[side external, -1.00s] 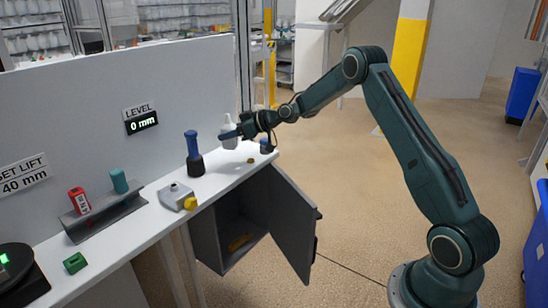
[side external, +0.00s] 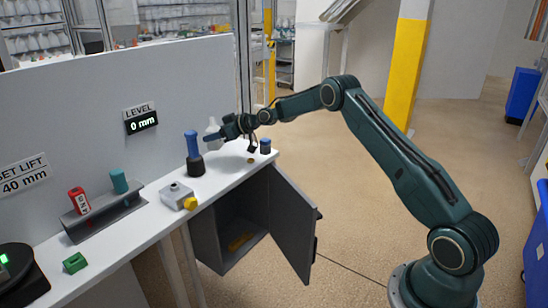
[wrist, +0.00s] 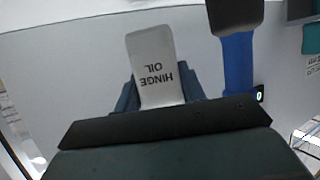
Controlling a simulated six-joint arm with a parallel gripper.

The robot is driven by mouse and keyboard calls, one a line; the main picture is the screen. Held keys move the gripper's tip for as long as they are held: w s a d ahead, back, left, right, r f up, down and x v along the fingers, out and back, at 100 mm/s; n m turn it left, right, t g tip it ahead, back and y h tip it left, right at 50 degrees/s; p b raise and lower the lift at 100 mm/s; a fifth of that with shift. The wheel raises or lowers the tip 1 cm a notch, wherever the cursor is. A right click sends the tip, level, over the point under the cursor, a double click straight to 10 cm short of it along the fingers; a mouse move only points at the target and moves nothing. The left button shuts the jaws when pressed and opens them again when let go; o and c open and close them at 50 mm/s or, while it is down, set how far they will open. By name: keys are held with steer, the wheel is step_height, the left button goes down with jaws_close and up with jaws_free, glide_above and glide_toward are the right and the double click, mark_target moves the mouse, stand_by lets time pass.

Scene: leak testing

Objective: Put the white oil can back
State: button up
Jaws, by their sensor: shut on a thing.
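The white oil can (side external: 213,127), labelled "HINGE OIL", is in my gripper (side external: 214,137). In the wrist view the can (wrist: 155,60) sits between the blue fingers (wrist: 158,92), its lettering upside down. My gripper is shut on it above the far end of the white bench (side external: 150,228), behind the blue-handled tool. The gripper hides the lower part of the can in the side view, so I cannot tell whether its base touches the bench.
The blue-handled tool (side external: 193,150) stands upright close by. A grey block with a yellow knob (side external: 180,195), a dark blue cup (side external: 265,146) and a small yellow piece (side external: 250,160) are on the bench. Below, a grey cabinet's door (side external: 290,220) hangs open. The wall panel (side external: 70,120) backs the bench.

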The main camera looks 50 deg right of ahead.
mark_target(221, 143)
steer(key=shift+f, duration=1.8)
steer(key=shift+w+f, duration=0.2)
steer(key=shift+f, duration=0.1)
steer(key=shift+f, duration=0.15)
steer(key=o, duration=1.2)
steer(key=shift+v, duration=6.05)
